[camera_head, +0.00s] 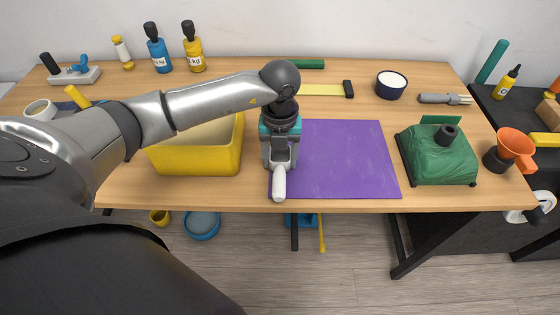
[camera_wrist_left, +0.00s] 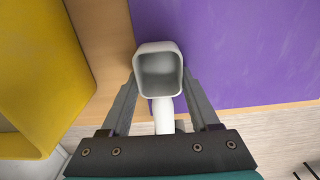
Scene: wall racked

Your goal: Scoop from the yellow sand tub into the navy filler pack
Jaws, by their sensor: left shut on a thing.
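The yellow tub (camera_head: 195,162) stands on the bench at left; my left arm covers much of its opening, and only a strip of pale interior shows. Its yellow wall also fills the left of the wrist view (camera_wrist_left: 45,65). My left gripper (camera_head: 281,158) is shut on a pale grey scoop (camera_head: 279,184), just right of the tub and over the purple mat's left edge. In the wrist view the scoop's cup (camera_wrist_left: 159,72) faces the camera and looks empty. I cannot make out a clearly navy pack; a green pack (camera_head: 440,165) with a dark spout stands at right. My right gripper is not in view.
The purple mat (camera_head: 345,160) is bare between tub and green pack. A dark navy bowl (camera_head: 391,84) with a white inside stands behind. An orange funnel (camera_head: 516,146) is at far right. Blue (camera_head: 158,55) and yellow (camera_head: 194,53) bottles stand at back left.

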